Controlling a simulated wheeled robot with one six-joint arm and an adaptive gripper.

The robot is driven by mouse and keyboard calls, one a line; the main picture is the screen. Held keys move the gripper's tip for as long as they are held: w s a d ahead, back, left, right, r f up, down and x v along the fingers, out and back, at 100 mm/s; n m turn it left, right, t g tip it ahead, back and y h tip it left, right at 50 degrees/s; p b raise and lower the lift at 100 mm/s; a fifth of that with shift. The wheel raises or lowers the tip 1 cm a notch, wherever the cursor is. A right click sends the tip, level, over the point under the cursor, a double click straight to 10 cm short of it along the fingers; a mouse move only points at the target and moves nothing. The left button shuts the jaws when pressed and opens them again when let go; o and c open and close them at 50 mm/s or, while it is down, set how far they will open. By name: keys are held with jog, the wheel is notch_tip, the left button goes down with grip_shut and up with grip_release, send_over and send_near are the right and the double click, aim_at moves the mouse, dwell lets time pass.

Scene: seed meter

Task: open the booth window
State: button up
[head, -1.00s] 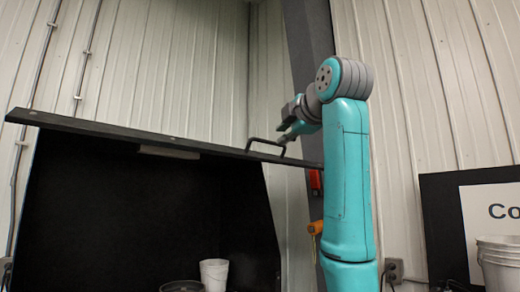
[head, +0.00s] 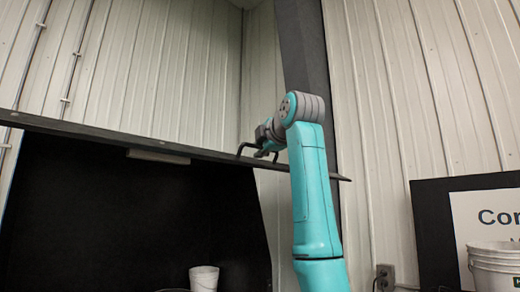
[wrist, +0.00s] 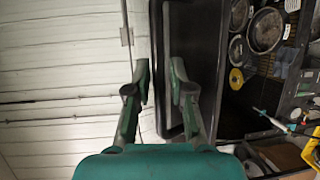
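The booth window is a long dark panel (head: 95,134), raised and seen nearly edge-on above the black booth opening in the head view. A black bar handle (head: 240,149) stands up from its upper side, right of the middle. My gripper (head: 266,136) is at the handle, partly hidden by its own wrist; I cannot tell whether it touches. In the wrist view, the two fingers of my gripper (wrist: 160,92) are spread apart, with a gap between them. The dark panel (wrist: 205,60) lies beside and behind the right finger. Nothing is clearly held.
The dark booth interior (head: 120,220) holds a white bucket (head: 204,278) low down. A black board with a white sign (head: 490,215) and a white bucket (head: 497,268) are at the right. Ribbed walls and a dark post (head: 305,50) stand behind. Round pans (wrist: 267,30) show in the wrist view.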

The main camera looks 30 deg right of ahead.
jog(key=shift+w, duration=0.1)
grip_shut()
notch_tip(320, 180, down, 9)
jog(key=w+t, duration=0.1)
jog(key=w, duration=0.1)
jog(key=shift+a, duration=0.3)
dwell(0.3)
